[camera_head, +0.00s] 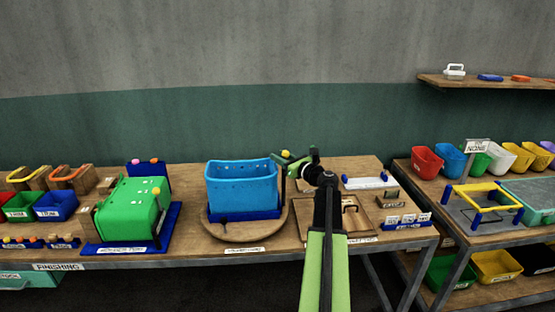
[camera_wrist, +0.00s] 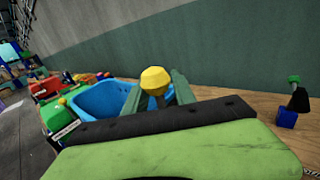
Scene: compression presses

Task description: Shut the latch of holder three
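A blue bin (camera_head: 240,182) stands in a blue holder (camera_head: 216,216) on a round wooden board. It also shows in the wrist view (camera_wrist: 98,102). At its upper right is a yellow knob (camera_head: 286,153), seen large in the wrist view (camera_wrist: 155,80). My gripper (camera_head: 289,161) is at this knob, by the bin's right side. In the wrist view its two dark green fingers (camera_wrist: 155,92) stand apart, one on each side of the knob. Whether they press on it I cannot tell. Most of what bears the knob is hidden, and I cannot read which holder is three.
Left of the bin, a green bin (camera_head: 132,208) lies tilted in a blue holder (camera_head: 112,247). Right of my arm are a wooden tray (camera_head: 362,222) and small blue blocks (camera_head: 408,220). A grey wall is behind the bench. Another bench with bins (camera_head: 426,160) is at the right.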

